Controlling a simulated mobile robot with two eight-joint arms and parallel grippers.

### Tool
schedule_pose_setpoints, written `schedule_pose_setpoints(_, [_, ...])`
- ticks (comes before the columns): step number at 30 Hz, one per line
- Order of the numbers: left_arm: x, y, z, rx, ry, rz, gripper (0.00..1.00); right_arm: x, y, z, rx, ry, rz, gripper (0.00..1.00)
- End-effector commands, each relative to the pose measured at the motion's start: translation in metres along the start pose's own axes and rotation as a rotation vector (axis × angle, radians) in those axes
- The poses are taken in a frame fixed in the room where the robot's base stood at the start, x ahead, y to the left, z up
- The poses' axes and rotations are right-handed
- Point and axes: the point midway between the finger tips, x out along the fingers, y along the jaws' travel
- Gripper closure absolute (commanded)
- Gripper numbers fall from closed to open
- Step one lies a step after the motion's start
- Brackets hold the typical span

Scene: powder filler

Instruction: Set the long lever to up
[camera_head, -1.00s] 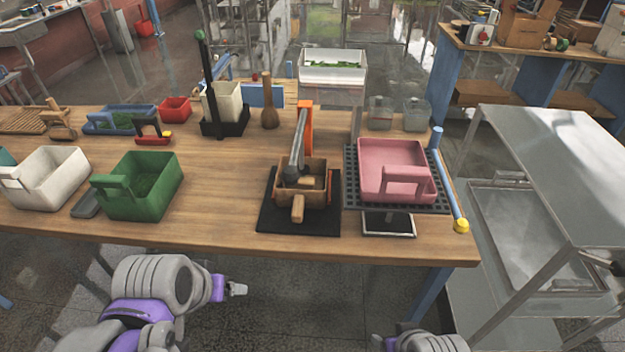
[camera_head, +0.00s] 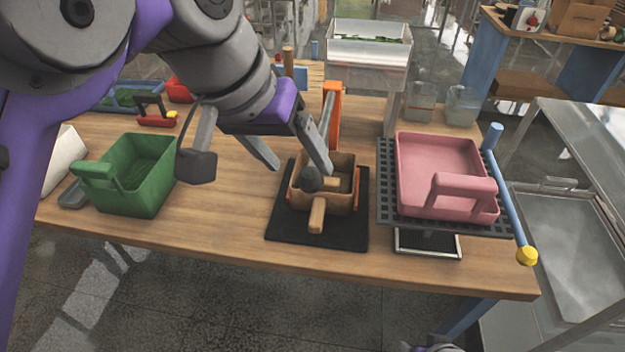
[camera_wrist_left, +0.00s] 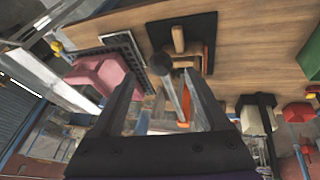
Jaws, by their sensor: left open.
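The long lever (camera_head: 328,115) is a grey bar on an orange post (camera_head: 333,98). It slopes down toward me, and its dark round knob (camera_head: 311,180) sits low over the wooden box (camera_head: 339,202). In the left wrist view the lever (camera_wrist_left: 172,95) and its knob (camera_wrist_left: 187,62) show near the right finger. My left gripper (camera_head: 302,168) is open above the wooden box, its fingers pointing down beside the lever. I cannot tell whether a finger touches it. The left gripper (camera_wrist_left: 160,76) also frames the left wrist view.
The wooden box stands on a black mat (camera_head: 290,236). A green bin (camera_head: 139,190) is to the left, a pink tray (camera_head: 437,158) to the right. A blue bar (camera_head: 508,195) with a yellow end lies at the table's right edge. The front table strip is clear.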

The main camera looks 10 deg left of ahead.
Motion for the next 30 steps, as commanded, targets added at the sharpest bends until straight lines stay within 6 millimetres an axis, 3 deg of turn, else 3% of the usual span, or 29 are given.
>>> schedule_pose_setpoints(3, [0.026, 0.000, 0.001, 0.001, 0.000, 0.000, 0.22, 0.007, 0.000, 0.004, 0.000, -0.002, 0.000, 0.30])
schedule_pose_setpoints(9, [0.055, -0.001, 0.001, 0.001, 0.000, -0.001, 0.22, 0.013, 0.000, 0.006, 0.000, -0.004, 0.000, 0.30])
schedule_pose_setpoints(22, [0.067, 0.000, 0.000, 0.000, 0.001, -0.001, 0.22, 0.014, 0.000, 0.007, 0.000, -0.005, 0.000, 0.30])
schedule_pose_setpoints(23, [0.067, 0.000, 0.000, 0.000, 0.001, -0.001, 0.24, 0.014, 0.000, 0.007, 0.000, -0.005, 0.000, 0.30])
schedule_pose_setpoints(30, [0.067, -0.001, 0.000, 0.000, 0.001, -0.001, 0.67, 0.014, 0.000, 0.007, 0.000, -0.005, 0.000, 0.30])
